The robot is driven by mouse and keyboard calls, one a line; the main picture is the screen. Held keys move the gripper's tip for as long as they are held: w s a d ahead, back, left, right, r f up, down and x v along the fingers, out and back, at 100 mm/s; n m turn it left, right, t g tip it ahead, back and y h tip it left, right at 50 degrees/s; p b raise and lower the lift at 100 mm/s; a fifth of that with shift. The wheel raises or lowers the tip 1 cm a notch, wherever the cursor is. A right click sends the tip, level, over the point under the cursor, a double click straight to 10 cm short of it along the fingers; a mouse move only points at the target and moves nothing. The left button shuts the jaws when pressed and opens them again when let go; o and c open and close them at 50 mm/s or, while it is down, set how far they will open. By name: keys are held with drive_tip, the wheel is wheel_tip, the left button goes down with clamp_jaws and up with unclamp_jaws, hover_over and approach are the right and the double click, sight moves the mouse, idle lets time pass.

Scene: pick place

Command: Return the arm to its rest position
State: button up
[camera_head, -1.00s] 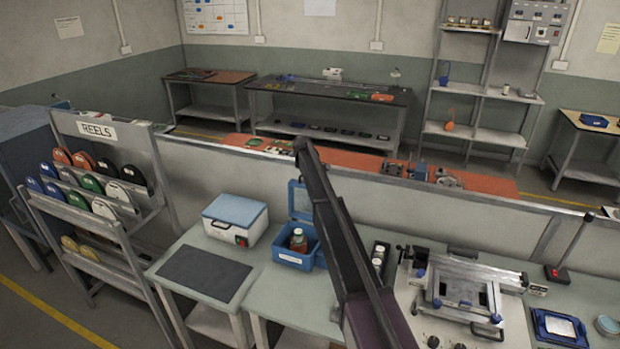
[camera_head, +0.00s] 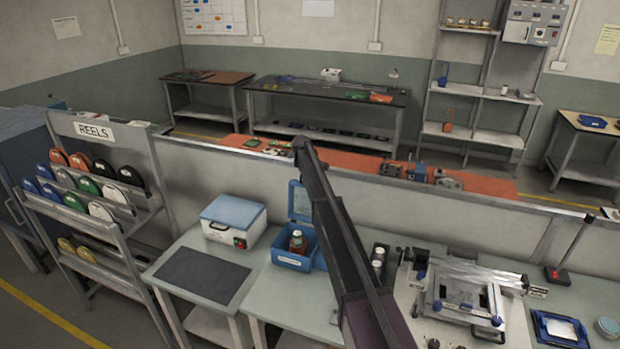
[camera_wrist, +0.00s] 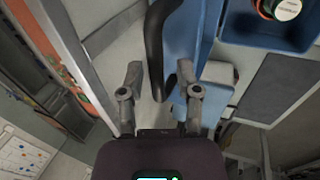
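My arm (camera_head: 335,230) stretches from the lower middle of the head view up to the bench's back panel. My gripper (camera_wrist: 159,75) shows in the wrist view with its two fingers spread apart. I see nothing held between them. A dark curved bar (camera_wrist: 155,50) passes between or behind the fingers; I cannot tell which. The gripper is not visible in the head view.
A reel rack (camera_head: 95,200) stands at the left.

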drive_tip(key=shift+s+d, duration=0.1)
drive_tip(key=shift+d, duration=0.25)
drive_tip(key=shift+r, duration=0.15)
